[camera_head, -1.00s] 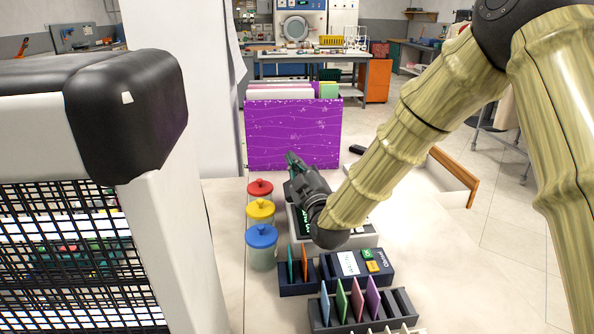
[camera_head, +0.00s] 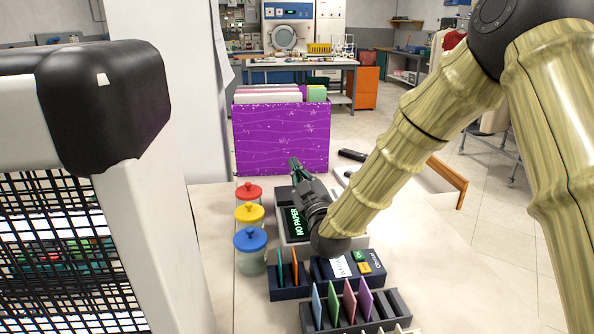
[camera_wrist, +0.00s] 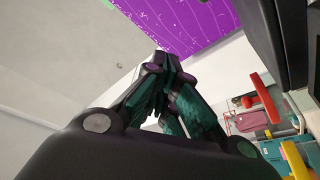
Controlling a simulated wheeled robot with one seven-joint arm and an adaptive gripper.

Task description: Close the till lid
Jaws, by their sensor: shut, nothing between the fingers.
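The till (camera_head: 286,232) is a pale grey unit on the counter with a dark panel and a green "NO PAPER" display. My gripper and wrist cover much of it, and I cannot make out its lid or how far open it is. My gripper (camera_head: 294,162) is over the till's far end, before the purple box, with its fingers pointing away from me. In the wrist view my gripper's fingers (camera_wrist: 158,68) are together and hold nothing. A dark edge (camera_wrist: 290,40) is at the upper right there; I cannot tell whether it belongs to the till.
Jars with red (camera_head: 249,191), yellow (camera_head: 249,213) and blue (camera_head: 250,239) lids stand left of the till. The purple box (camera_head: 282,140) is behind it. Dark card holders (camera_head: 290,293) are in front.

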